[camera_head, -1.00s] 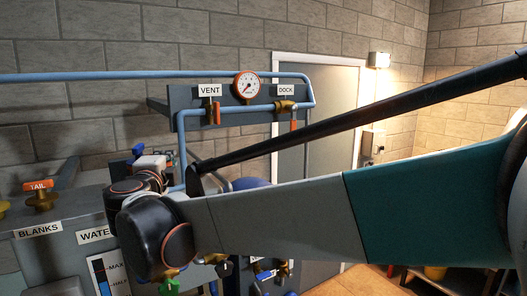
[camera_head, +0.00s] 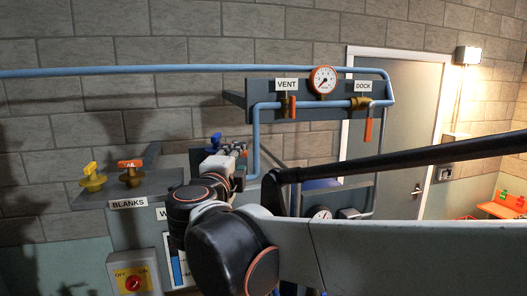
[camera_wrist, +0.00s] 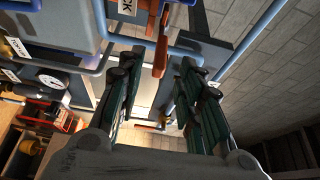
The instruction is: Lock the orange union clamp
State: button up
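An orange lever (camera_wrist: 160,50) hangs ahead of my gripper (camera_wrist: 157,78) in the wrist view, below a label of which only "CK" reads clearly. My gripper is open, its two dark green fingers apart, with the lever's end near the gap. I cannot tell whether they touch. In the head view, one orange lever (camera_head: 368,130) hangs at the DOCK valve and another (camera_head: 292,107) at the VENT valve. I cannot tell for sure which orange part is the union clamp. My wrist and arm hide much of the area below the panel.
Blue pipes (camera_head: 150,71) run along the wall and around the grey valve panel (camera_head: 240,98). An orange TAIL cap (camera_head: 131,167) and a yellow cap (camera_head: 92,177) stand on the BLANKS shelf at the left.

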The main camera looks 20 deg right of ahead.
jog(key=v, duration=0.4)
jog(key=shift+f, duration=0.1)
jog(key=s+a+f+n+y+b, duration=0.2)
jog(key=a+f+n+y+b, duration=0.1)
jog(key=f+n+y+b, duration=0.55)
jog(key=s+a+f+n+y+b, duration=0.3)
jog(key=f+n+y+b, duration=0.2)
jog(key=f+n+b, duration=0.65)
jog(key=s+d+f+n+g+h+b, duration=0.1)
jog(key=s+d+f+g+b, duration=0.1)
jog(key=f, duration=0.9)
jog(key=s+d+f+n+g+h+b, duration=0.1)
jog(key=s+d+f+g+h+b, duration=0.1)
jog(key=s+d+f, duration=0.4)
jog(key=s+d+f+n+g+h+b, duration=0.1)
jog(key=s+d+f+g+b, duration=0.3)
jog(key=f, duration=1.2)
jog(key=s+g+h, duration=0.1)
jog(key=s, duration=0.2)
jog(key=shift+d+f, duration=0.35)
